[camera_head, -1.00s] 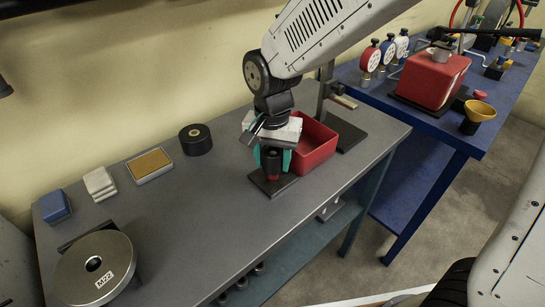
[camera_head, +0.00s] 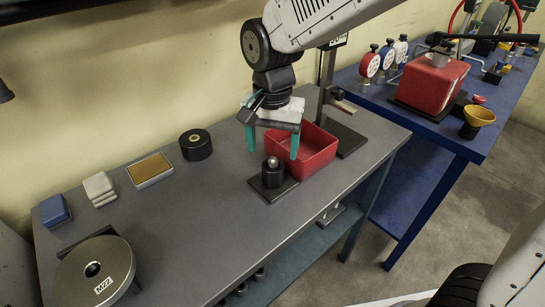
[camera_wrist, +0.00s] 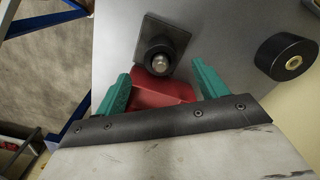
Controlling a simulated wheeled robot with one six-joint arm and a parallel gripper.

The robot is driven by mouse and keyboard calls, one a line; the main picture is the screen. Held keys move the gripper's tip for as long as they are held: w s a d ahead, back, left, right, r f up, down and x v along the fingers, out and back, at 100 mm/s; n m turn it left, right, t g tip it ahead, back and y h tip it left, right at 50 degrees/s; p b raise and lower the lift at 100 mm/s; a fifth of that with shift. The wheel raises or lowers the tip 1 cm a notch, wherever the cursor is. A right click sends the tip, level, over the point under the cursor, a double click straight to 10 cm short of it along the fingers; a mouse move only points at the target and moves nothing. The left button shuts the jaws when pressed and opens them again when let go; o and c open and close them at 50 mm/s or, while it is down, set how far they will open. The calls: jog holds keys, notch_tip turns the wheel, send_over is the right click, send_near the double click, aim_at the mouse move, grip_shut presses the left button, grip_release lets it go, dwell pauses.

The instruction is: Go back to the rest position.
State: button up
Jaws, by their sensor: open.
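My gripper (camera_head: 272,142) is open and empty, with teal fingers apart, above the grey bench. It hangs over a black cylinder with a metal pin (camera_head: 272,172) on a dark square base plate (camera_head: 286,190). In the wrist view the two fingers of my gripper (camera_wrist: 158,92) are spread, and the pin (camera_wrist: 160,62) stands on its plate beyond them. A red open bin (camera_head: 318,150) stands right behind the cylinder, partly hidden by my gripper.
A black roll (camera_head: 196,144), a tan-topped block (camera_head: 150,169), a white stack (camera_head: 99,187), a blue block (camera_head: 54,210) and a round metal disc (camera_head: 96,270) lie left on the bench. A stand (camera_head: 325,85) rises behind the bin.

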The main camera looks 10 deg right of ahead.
jog(key=shift+r, duration=1.15)
jog(key=shift+s+d+f+n, duration=0.2)
jog(key=shift+s+n, duration=0.1)
jog(key=shift+n, duration=0.4)
jog(key=s+d+r+n, duration=0.1)
jog(key=s+d+r, duration=0.1)
jog(key=s+d, duration=0.7)
jog(key=s+d+r+n+t, duration=0.1)
jog(key=s+d+r+n, duration=0.1)
jog(key=s+d, duration=0.7)
jog(key=shift+s+d+r, duration=0.25)
jog(key=shift+d+r, duration=0.25)
jog(key=shift+d, duration=0.75)
